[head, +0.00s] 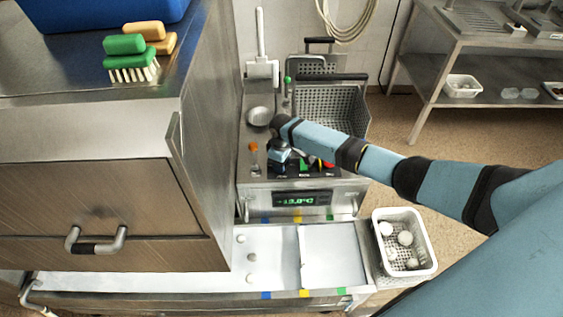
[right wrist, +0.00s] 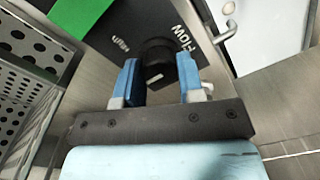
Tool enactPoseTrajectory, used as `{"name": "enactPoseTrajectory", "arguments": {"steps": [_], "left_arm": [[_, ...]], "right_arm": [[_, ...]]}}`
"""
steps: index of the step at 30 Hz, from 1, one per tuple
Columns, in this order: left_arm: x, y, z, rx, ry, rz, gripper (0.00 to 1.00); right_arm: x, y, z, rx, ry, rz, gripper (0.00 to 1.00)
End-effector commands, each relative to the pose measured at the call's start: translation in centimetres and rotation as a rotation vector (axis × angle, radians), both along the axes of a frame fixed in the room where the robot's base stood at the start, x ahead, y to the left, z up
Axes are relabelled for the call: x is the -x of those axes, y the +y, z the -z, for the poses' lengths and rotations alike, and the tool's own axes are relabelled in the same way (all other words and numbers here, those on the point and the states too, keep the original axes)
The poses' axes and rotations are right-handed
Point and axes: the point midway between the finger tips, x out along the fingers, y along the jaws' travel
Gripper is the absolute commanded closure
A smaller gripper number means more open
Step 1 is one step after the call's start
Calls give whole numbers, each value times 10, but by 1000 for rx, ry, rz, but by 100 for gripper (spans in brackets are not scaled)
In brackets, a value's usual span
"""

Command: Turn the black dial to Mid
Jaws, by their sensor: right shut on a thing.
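The black dial (right wrist: 156,56) is on a dark panel (right wrist: 165,25) in the right wrist view, between the two blue fingers of my right gripper (right wrist: 157,75). The gripper is shut on the dial. A pale mark shows on the dial's side toward the camera. In the head view my right gripper (head: 281,155) is over the left part of the fryer's control panel and hides the dial. My left gripper is not in view.
A green display (head: 302,199) is on the front below the panel. A perforated fryer basket (head: 345,105) stands behind it. A white basket with pale balls (head: 410,219) is at the right. A steel cabinet (head: 100,190) stands close at the left.

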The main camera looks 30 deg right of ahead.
Motion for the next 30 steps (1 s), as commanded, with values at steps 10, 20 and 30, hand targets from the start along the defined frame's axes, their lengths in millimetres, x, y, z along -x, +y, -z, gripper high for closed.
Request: {"name": "enactPoseTrajectory", "arguments": {"steps": [10,20,30], "left_arm": [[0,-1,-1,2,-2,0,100],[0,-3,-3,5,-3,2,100],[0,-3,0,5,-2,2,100]], "right_arm": [[0,1,0,0,0,-1,39],[-1,0,-4,0,-2,-2,39],[-2,-2,-68,0,-5,-2,39]]}}
